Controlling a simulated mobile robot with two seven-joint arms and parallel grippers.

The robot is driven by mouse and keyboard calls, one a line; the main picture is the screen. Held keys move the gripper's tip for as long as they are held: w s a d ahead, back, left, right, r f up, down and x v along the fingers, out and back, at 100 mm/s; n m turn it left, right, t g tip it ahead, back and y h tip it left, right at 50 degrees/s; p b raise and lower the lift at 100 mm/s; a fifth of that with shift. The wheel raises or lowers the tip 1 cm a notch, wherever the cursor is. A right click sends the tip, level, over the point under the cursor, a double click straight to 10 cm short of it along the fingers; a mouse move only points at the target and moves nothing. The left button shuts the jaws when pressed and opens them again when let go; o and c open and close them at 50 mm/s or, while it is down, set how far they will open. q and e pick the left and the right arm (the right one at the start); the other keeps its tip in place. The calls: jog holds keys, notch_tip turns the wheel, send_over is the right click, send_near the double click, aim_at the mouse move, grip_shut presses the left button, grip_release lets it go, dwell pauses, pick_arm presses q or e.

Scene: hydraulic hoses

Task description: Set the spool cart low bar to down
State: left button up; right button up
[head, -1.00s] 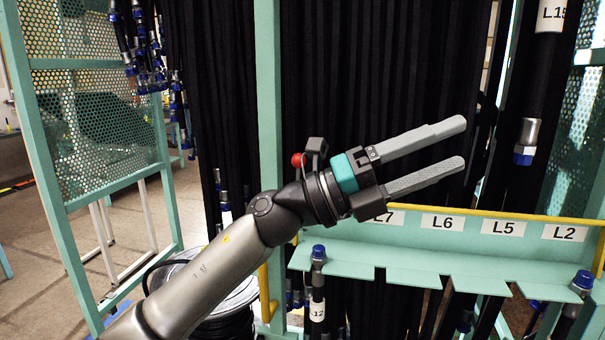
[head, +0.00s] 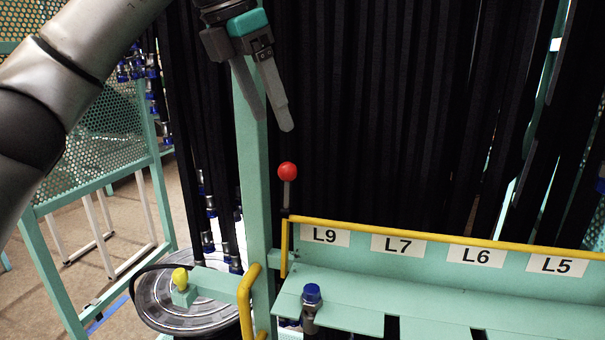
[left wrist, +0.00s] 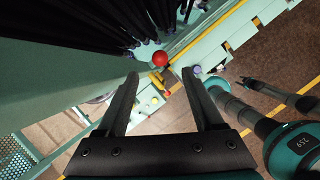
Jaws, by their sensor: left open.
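The cart's yellow bar (head: 440,238) runs along the top of the labelled teal panel. At its left end it bends down beside the teal post. A lever with a red ball (head: 287,171) stands upright near that end. My left gripper (head: 274,122) is open and empty, pointing down, with its fingertips a little above the red ball in the head view. In the left wrist view, the red ball (left wrist: 160,59) shows between and beyond the open fingers. I cannot tell the exact gap.
Black hoses (head: 380,120) hang densely behind the panel. A teal post (head: 252,170) stands left of the lever. A yellow knob (head: 181,277) and a round spool (head: 190,305) are at lower left. A blue-capped hose end (head: 312,294) sits in the slotted teal shelf.

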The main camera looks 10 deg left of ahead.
pick_arm(q)
send_over(290, 179)
jog(key=s+a, duration=0.1)
jog(key=a, duration=0.1)
notch_tip(290, 179, down, 5)
jog(key=shift+r, duration=0.15)
jog(key=x, duration=0.8)
jog(key=shift+x, duration=0.8)
pick_arm(e)
jog(key=shift+s+r, duration=0.15)
jog(key=shift+s, duration=0.85)
pick_arm(q)
grip_shut()
pick_arm(e)
jog(key=shift+s, duration=0.2)
